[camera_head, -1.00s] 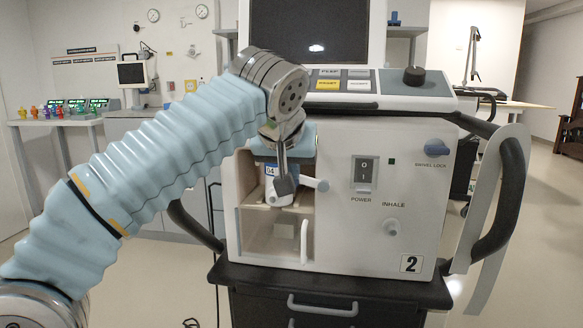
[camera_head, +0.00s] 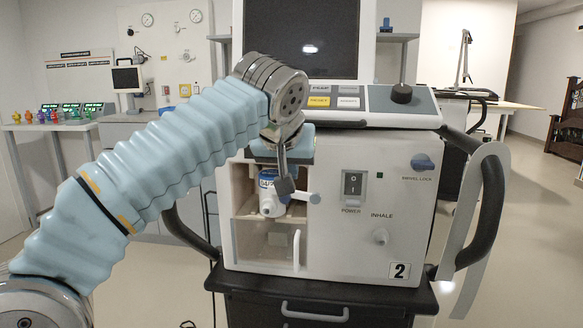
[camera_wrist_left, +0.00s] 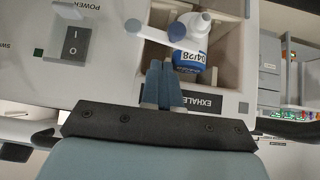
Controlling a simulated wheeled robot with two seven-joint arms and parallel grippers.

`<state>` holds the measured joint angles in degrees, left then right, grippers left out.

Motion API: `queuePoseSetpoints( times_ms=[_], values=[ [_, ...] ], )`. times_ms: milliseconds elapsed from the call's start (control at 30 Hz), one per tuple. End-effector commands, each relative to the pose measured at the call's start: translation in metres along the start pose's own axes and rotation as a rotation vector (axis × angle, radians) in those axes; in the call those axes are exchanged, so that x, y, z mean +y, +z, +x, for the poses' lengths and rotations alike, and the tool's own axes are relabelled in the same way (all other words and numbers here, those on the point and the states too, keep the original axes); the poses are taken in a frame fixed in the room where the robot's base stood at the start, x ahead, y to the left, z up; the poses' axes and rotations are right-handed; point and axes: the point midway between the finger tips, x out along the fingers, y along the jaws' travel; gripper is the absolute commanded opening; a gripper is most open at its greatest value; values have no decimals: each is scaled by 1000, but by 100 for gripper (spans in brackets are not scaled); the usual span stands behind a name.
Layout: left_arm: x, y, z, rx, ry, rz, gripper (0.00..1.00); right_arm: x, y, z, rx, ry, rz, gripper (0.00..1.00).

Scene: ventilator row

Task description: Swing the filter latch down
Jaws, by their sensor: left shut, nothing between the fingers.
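The filter latch (camera_head: 304,194) is a pale lever across the right edge of an open bay in the ventilator's front. It slopes slightly down to its grey-blue right end. It also shows in the left wrist view (camera_wrist_left: 160,38). Behind it a white filter (camera_head: 268,205) with a blue label marked 04/28 stands in the bay; its label shows in the left wrist view (camera_wrist_left: 188,60). My left gripper (camera_head: 284,186) points down in front of the bay, shut and empty, with its tips overlapping the latch's left part. In the left wrist view the fingertips (camera_wrist_left: 162,66) appear close to the lever; contact cannot be told.
The ventilator (camera_head: 335,255), marked 2, stands on a dark cart (camera_head: 380,300). A power switch (camera_head: 353,186) and inhale port (camera_head: 380,236) lie right of the latch. A black side handle (camera_head: 490,215) sticks out at right.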

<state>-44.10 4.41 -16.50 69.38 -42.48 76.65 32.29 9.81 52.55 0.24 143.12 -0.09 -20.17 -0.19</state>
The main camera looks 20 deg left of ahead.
Motion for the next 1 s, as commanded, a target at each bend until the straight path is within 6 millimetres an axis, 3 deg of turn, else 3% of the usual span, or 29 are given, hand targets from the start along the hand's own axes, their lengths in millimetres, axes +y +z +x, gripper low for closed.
queuePoseSetpoints(
  times_ms=[33,200,400,600,1000],
  values=[
    [0,-8,-13,1,3,0,0,-3,-1,-11,2,2,0,92],
    [-2,-5,-53,3,4,0,0,-4,-1,-14,3,3,1,92],
    [-3,-4,-87,1,2,1,0,-5,-1,-20,5,4,1,92],
    [-4,-3,-101,1,1,1,0,-5,-2,-22,6,5,2,92],
    [-4,-2,-101,0,0,0,0,-5,-2,-22,6,5,2,92]
  ],
)
